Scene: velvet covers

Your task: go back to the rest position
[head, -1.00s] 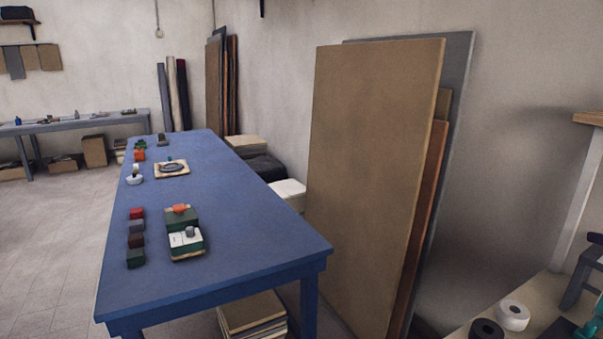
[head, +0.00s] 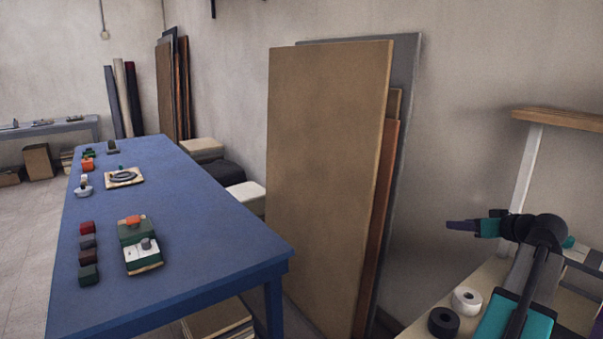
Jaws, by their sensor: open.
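My gripper (head: 460,226) is at the right of the head view, at the end of my teal and black arm. It points left, in front of the bare wall. Its dark purple fingers show edge-on and small, with nothing visible between them. It is apart from the blue table (head: 185,262) and from the leaning boards.
The blue table at left bears several coloured blocks, a green box (head: 139,230) and a tray with a ring (head: 124,178). A large tan board (head: 325,190) leans on the wall. A white roll (head: 467,300) and a black roll (head: 443,321) stand on a bench at lower right.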

